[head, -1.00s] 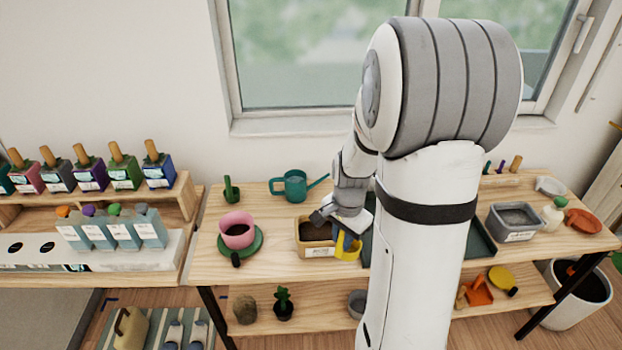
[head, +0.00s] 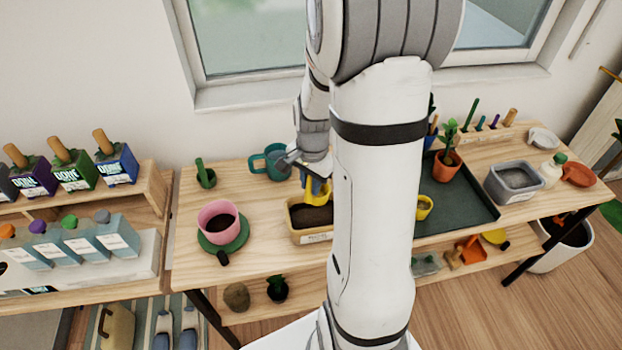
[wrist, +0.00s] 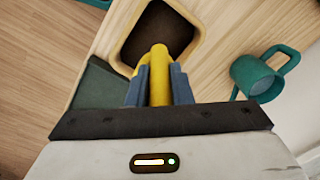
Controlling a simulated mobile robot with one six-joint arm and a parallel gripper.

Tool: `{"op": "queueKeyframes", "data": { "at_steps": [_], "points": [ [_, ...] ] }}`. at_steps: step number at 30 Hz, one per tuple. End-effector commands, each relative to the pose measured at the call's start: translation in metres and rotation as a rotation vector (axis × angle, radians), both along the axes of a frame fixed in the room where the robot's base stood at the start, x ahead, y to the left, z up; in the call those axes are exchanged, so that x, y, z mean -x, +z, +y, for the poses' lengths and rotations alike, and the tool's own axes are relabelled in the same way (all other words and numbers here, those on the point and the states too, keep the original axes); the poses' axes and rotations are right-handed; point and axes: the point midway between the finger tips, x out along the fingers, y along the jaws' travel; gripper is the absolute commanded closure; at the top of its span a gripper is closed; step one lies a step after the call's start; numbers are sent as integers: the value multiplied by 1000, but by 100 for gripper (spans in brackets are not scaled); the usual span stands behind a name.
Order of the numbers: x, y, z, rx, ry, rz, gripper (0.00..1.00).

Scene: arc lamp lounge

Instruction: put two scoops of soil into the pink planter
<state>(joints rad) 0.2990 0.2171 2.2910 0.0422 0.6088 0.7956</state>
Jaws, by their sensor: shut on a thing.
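The pink planter (head: 212,226) stands on a green saucer (head: 238,240) at the left of the bench, with dark soil inside. The soil bin (head: 297,231), a tan box of dark soil (head: 314,216), stands to its right, partly behind my arm. My gripper (head: 312,176) is shut on the handle of a yellow scoop (head: 318,191), at the back of the soil bin. In the wrist view, the blue fingertips (wrist: 159,88) clasp the yellow handle (wrist: 159,72), with the bin's soil (wrist: 158,35) beyond. I cannot see what the scoop's bowl holds.
A teal watering can (head: 262,165) stands behind the bin, close to my gripper. A small cactus (head: 205,175) is behind the planter. A dark green tray (head: 465,205) with a potted plant (head: 445,165) lies right of my arm. The wood between planter and bin is clear.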

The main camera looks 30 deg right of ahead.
Motion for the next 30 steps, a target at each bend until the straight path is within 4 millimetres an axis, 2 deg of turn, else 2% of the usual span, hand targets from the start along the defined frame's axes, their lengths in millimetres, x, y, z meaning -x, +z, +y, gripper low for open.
{"op": "queueKeyframes", "data": {
  "at_steps": [1,21,30],
  "points": [
    [0,-9,0,0,0,1,100],
    [0,-77,-1,0,-2,0,100],
    [0,-97,-1,0,-3,0,100]
  ]
}}
